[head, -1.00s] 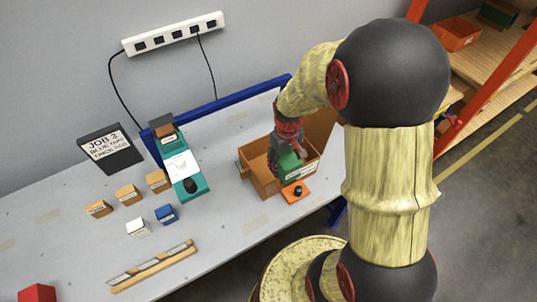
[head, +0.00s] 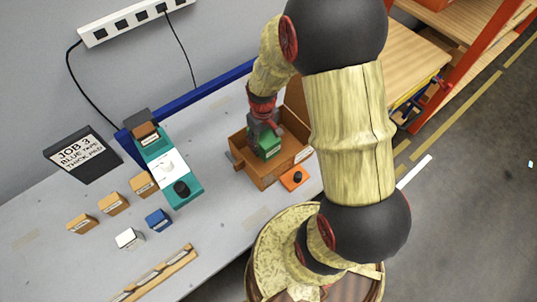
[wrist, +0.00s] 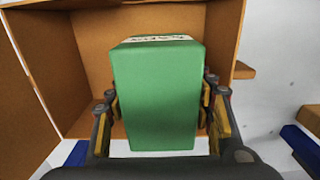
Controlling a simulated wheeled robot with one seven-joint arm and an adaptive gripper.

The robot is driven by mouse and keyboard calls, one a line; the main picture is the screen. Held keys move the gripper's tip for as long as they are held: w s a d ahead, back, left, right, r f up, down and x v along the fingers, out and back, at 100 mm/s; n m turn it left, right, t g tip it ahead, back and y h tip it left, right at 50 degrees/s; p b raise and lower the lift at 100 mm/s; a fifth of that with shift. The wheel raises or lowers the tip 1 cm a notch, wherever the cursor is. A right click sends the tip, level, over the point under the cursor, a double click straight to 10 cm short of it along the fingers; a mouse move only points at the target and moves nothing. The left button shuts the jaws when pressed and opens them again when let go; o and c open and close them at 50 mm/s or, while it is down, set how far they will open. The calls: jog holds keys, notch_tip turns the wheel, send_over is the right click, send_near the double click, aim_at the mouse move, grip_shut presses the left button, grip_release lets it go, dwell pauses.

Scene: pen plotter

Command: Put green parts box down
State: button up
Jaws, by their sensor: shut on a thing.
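My gripper (wrist: 160,115) is shut on the green parts box (wrist: 155,85), with a finger on each side of it in the wrist view. The parts box is a green block with a white label along its top edge. In the head view the green parts box (head: 267,144) shows at the opening of a brown open carton (head: 262,174) on the table. The carton's wall (wrist: 65,65) surrounds it in the wrist view. Its underside is hidden, so I cannot tell whether it touches the carton floor.
An orange pad with a black knob (head: 294,179) sits in front of the carton. A teal plotter (head: 184,187) stands to the left, with several small boxes beside it. A blue rail (head: 215,92) runs along the table's back. Grey table (head: 215,225) lies clear in front.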

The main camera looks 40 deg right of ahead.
aim_at(263, 134)
notch_tip(263, 134, down, 9)
jog(key=shift+b, duration=0.95)
jog(key=shift+f, duration=0.2)
jog(key=o, duration=1.4)
jog(key=shift+r, duration=0.15)
notch_tip(263, 134, up, 12)
jog(key=p, duration=0.3)
jog(key=shift+r, duration=0.15)
jog(key=shift+t, duration=0.6)
jog(key=r, duration=0.2)
jog(key=a+r, duration=0.1)
jog(key=r, duration=0.2)
jog(key=a+r, duration=0.1)
jog(key=r, duration=0.1)
jog(key=shift+w+a+r, duration=0.15)
jog(key=shift+a+r, duration=0.05)
jog(key=shift+r, duration=0.15)
jog(key=s+a+r+t, duration=0.1)
jog(key=s+a+r, duration=0.2)
jog(key=r, duration=0.3)
jog(key=s+a+r+t, duration=0.2)
jog(key=s+a+r, duration=0.1)
jog(key=s+r, duration=0.2)
jog(key=s+a+r+t, duration=0.1)
jog(key=s+a+r, duration=0.2)
jog(key=r, duration=0.6)
jog(key=shift+s, duration=0.8)
